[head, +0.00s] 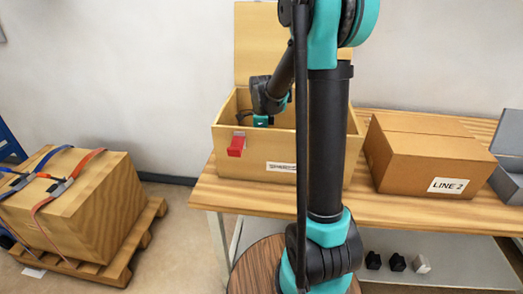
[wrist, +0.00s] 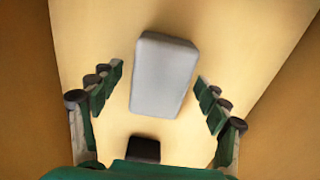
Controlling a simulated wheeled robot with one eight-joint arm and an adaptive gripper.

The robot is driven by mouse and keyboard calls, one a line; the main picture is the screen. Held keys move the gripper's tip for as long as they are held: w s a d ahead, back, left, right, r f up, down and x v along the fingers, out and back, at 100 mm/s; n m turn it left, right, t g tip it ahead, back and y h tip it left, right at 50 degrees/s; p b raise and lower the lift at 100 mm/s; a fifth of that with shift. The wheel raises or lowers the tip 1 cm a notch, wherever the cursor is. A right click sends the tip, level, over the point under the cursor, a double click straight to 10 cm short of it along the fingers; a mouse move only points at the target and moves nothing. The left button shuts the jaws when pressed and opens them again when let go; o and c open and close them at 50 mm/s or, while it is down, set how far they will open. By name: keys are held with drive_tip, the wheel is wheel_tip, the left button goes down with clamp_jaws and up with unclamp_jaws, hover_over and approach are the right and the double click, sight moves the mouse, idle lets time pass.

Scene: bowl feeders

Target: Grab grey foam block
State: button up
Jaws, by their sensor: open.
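The grey foam block (wrist: 165,75) is a light grey, rounded rectangular block, seen in the wrist view on the pale wooden floor of a box. It lies slightly tilted in the picture, between and ahead of my gripper's fingers. My gripper (wrist: 160,90) is open, with one green-padded finger on each side of the block and a visible gap on both sides. In the head view my arm reaches into the open wooden crate (head: 222,139) on the table. The block is hidden there by the crate wall and my arm.
A small black block (wrist: 143,149) lies near my gripper's base in the wrist view. Crate walls rise on both sides. On the wooden table (head: 380,207), a cardboard box labelled LINE 2 (head: 400,165) stands right of the crate. A strapped crate (head: 95,205) stands on a pallet at left.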

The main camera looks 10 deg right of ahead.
drive_tip(key=c, duration=1)
drive_tip(key=shift+r, duration=0.1)
drive_tip(key=shift+c, duration=0.2)
